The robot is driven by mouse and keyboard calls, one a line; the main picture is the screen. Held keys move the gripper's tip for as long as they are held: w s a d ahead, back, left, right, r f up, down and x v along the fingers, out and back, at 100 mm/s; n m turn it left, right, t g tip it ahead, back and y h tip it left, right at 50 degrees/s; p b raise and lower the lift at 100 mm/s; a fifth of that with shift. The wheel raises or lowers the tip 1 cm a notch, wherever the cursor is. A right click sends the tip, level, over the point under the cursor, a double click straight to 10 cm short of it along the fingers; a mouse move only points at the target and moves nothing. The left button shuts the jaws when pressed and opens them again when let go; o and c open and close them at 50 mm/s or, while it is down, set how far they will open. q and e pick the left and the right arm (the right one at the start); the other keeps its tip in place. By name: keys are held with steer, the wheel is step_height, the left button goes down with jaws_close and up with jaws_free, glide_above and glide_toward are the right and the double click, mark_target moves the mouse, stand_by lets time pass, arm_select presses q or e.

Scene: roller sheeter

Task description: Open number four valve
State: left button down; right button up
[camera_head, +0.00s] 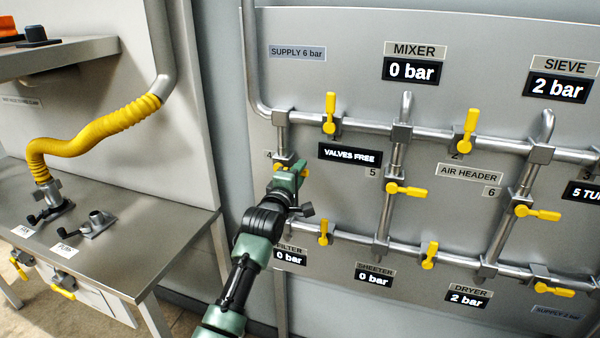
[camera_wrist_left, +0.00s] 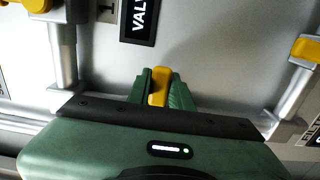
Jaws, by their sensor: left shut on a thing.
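The number four valve's yellow handle (camera_head: 305,171) is on the left vertical pipe, beside the "4" label (camera_head: 268,155). In the head view most of it is hidden behind my left gripper (camera_head: 291,172). In the left wrist view the yellow handle (camera_wrist_left: 158,86) sits between the green fingers of my left gripper (camera_wrist_left: 160,90). The gripper is shut on it. The valve body behind the gripper is mostly hidden. My right gripper is not in view.
Other yellow valve handles sit close by, one above (camera_head: 330,112) and one below right (camera_head: 324,232). A "VALVES FREE" sign (camera_head: 349,154) is right of my gripper. A steel bench (camera_head: 150,215) with a yellow hose (camera_head: 95,128) stands at the left.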

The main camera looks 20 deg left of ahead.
arm_select(q)
steer(key=shift+f, duration=0.25)
stand_by(0.3)
steer(key=a+f+m, duration=0.5)
steer(key=a+m, duration=0.1)
steer(key=m, duration=1.2)
steer(key=shift+f+b, duration=0.35)
steer(key=shift+b, duration=0.1)
steer(key=shift+w+a, duration=0.1)
steer(key=shift+a, duration=0.05)
steer(key=c, duration=1.3)
jaws_free()
steer(key=shift+o, duration=0.2)
